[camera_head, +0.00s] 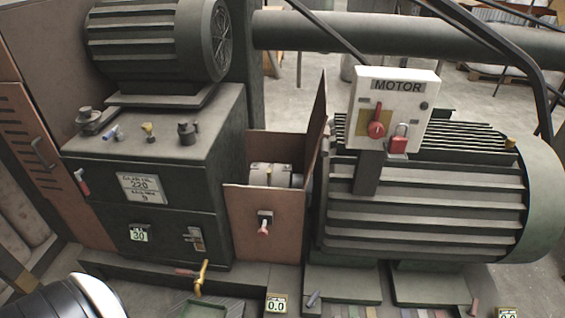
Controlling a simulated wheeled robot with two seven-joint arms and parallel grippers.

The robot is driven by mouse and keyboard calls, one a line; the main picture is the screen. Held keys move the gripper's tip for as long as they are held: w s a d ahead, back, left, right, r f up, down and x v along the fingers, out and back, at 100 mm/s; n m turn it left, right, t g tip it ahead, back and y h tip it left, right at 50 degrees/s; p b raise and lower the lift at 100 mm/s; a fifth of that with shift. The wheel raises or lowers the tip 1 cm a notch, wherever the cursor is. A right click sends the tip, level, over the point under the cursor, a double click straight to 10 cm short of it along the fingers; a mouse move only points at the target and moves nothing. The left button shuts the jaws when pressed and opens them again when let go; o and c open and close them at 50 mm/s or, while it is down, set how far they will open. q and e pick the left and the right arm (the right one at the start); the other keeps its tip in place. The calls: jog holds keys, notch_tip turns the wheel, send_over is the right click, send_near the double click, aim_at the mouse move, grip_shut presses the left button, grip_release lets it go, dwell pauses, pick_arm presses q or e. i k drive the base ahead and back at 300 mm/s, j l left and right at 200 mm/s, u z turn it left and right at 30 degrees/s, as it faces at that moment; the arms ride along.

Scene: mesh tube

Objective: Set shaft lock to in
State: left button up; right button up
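A small lever with a red tip (264,225) sits on a dark square mount on the front of the brown guard box (240,215), between the gearbox and the motor; it points downward. It may be the shaft lock, but I cannot read any label on it. Behind the panel, inside the open-topped guard, a pale shaft coupling (272,175) shows in part. The brown guard lid stands raised on its right. Neither of my grippers is in view. Only a white and black part of mine shows at the lower left corner.
A white MOTOR box (394,110) with a red rotary switch and a red padlock stands before the large ribbed motor (430,205). The dark gearbox (150,160) at left carries plates, a brass tap (202,278) and a red handle (82,182). Small 0.0 displays stand low in front.

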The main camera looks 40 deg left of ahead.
aim_at(262, 232)
jog(key=u, duration=1.25)
